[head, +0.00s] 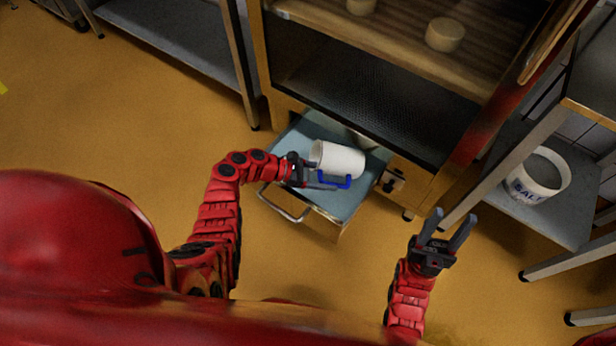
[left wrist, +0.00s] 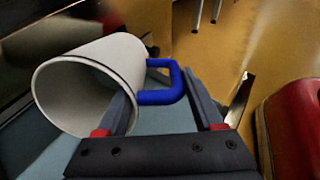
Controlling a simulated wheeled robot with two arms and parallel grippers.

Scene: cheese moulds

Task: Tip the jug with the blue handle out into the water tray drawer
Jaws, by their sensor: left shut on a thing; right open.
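The white jug (head: 337,160) has a blue handle (head: 334,182) and lies tipped on its side in the air over the pulled-out water tray drawer (head: 351,200). My left gripper (head: 322,180) is shut on the handle. In the left wrist view, the jug (left wrist: 112,62) shows its open mouth towards the lower left, and the blue handle (left wrist: 178,85) runs between the fingers. The drawer's blue-grey floor (left wrist: 35,145) is below. I see no liquid in the jug's mouth. My right gripper (head: 447,230) is open and empty, right of the drawer.
The wooden cabinet above the drawer has a dark mesh shelf (head: 385,100) and round cheeses (head: 445,34) on a board. A white bucket marked salt (head: 538,175) stands on a low metal shelf at right. The yellow floor in front is clear.

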